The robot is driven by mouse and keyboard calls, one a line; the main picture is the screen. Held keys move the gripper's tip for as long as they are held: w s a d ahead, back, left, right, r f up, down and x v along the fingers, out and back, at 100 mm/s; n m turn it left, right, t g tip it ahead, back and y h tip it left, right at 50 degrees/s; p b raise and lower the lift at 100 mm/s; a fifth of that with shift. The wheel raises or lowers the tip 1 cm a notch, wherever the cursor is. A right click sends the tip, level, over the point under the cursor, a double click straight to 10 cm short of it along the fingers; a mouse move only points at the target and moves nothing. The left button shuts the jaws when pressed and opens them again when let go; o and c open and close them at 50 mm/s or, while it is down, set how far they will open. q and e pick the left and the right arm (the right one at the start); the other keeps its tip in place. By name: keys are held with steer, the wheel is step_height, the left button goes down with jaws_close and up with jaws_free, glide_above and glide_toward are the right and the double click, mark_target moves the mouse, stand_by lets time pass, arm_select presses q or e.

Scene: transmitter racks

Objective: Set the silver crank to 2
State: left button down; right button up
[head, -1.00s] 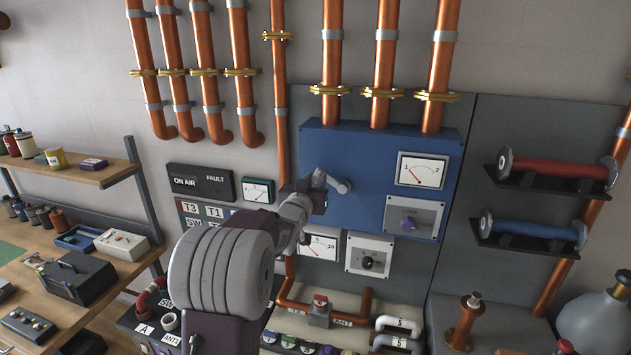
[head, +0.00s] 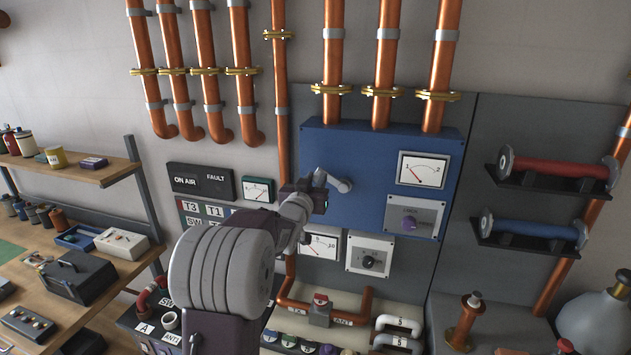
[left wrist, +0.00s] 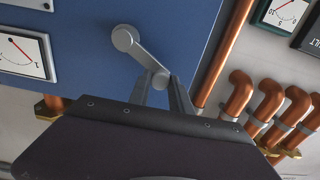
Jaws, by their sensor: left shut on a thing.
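The silver crank (head: 343,186) sits on the left part of the blue panel (head: 375,215). Its arm points left and slightly up from the hub in the head view. In the left wrist view the crank's arm (left wrist: 142,56) runs from the round hub down to its handle end. My left gripper (head: 321,192) is shut on that handle end, and its two fingers (left wrist: 161,90) stand on either side of it. A white gauge (head: 422,170) marked 1 and 2 with a red needle is at the panel's upper right; it also shows in the left wrist view (left wrist: 22,55). My right gripper is not in view.
A purple knob (head: 410,223) is on a plate at the panel's lower right. A black knob (head: 369,262) and another gauge (head: 322,245) lie below the panel. Copper pipes (head: 384,60) rise above it. A workbench (head: 60,270) is at the left.

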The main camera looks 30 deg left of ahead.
arm_select(q)
steer(key=shift+m+b, duration=0.35)
steer(key=shift+m, duration=0.05)
stand_by(0.5)
steer(key=shift+d+r+m+b, duration=0.3)
steer(key=shift+r+m+b, duration=0.05)
steer(key=shift+m+b, duration=0.3)
steer(key=w+d+m+b, duration=0.3)
steer(key=d+m+b, duration=0.9)
steer(key=m+b, duration=0.5)
steer(key=shift+d+f+m, duration=0.25)
steer(key=shift+f+m, duration=0.2)
steer(key=shift+m, duration=2)
steer(key=shift+w, duration=0.1)
steer(key=c, duration=1.3)
jaws_free()
steer(key=shift+o, duration=0.6)
steer(key=shift+w, duration=0.15)
